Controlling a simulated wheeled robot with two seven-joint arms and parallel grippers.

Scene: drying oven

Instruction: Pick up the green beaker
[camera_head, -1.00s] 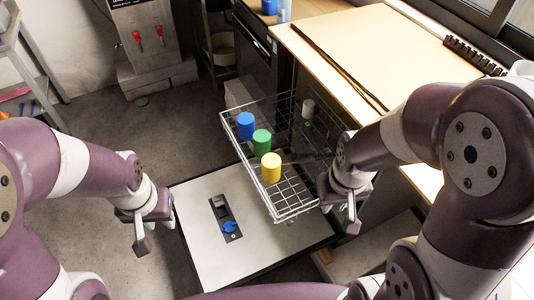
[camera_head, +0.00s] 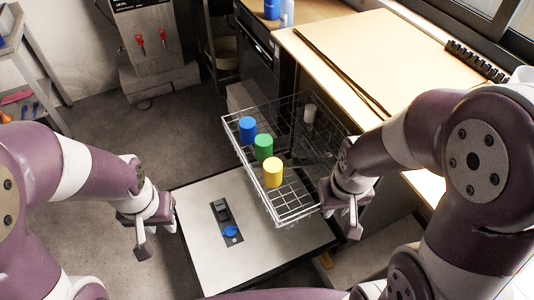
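The green beaker (camera_head: 263,147) stands upright on the wire rack (camera_head: 297,212), between the blue beaker (camera_head: 247,129) behind it and the yellow beaker (camera_head: 272,172) in front. My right gripper (camera_head: 354,217) hangs just right of the rack's front corner, apart from the green beaker. My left gripper (camera_head: 143,247) is at the left, beside the oven's pale top and well away from the rack. Nothing shows in either gripper. The small view of the fingers does not show how far apart they are.
The drying oven (camera_head: 190,215) lies below the rack, with a blue knob (camera_head: 230,231) on its panel. A wooden table (camera_head: 395,45) stands to the right of the rack. Open floor lies to the left.

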